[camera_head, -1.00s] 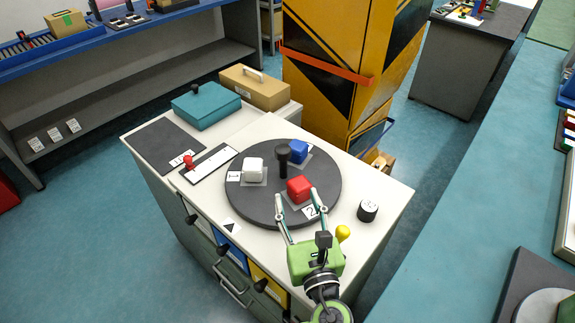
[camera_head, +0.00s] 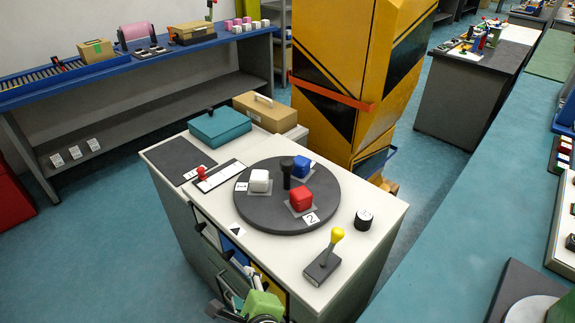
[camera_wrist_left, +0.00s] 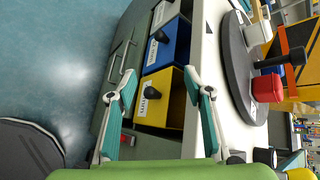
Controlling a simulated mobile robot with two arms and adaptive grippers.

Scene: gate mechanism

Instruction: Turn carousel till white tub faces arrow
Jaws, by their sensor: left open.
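The dark round carousel (camera_head: 265,216) lies on the white cabinet top, with a black post (camera_head: 287,172) standing at its middle. The white tub (camera_head: 260,181) sits at its left by a label 1. The red tub (camera_head: 300,200) is at the front right by a label 2, and the blue tub (camera_head: 303,167) is at the back. The black arrow (camera_head: 238,229) is on the cabinet top at the disc's front left, clockwise of neither tub exactly; it points between white and red. My left gripper (camera_wrist_left: 163,88) is open and empty by the drawer fronts, away from the carousel.
A blue drawer (camera_wrist_left: 170,46) and a yellow drawer (camera_wrist_left: 160,104) with dark knobs are close to my left fingers. A teal box (camera_head: 220,128) is at the back left.

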